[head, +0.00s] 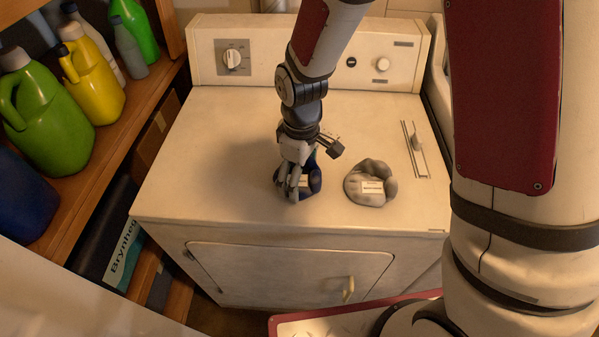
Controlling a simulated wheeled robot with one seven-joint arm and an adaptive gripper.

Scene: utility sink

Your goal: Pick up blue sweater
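The blue sweater (315,180) is a small dark blue bundle on the white machine's top, with a pale label on it. My gripper (295,182) points down at it from above. Its fingers overlap the bundle's left and middle part in the head view and hide much of it. I cannot tell whether the fingers grip the cloth or only stand around it. The bundle appears to rest on the top or very close to it.
A grey cloth bundle (383,193) with a white label lies just to the right. The white machine (200,180) has a raised control panel (300,62) behind. A wooden shelf (112,130) with green, yellow and grey bottles stands at left. The machine top's left part is clear.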

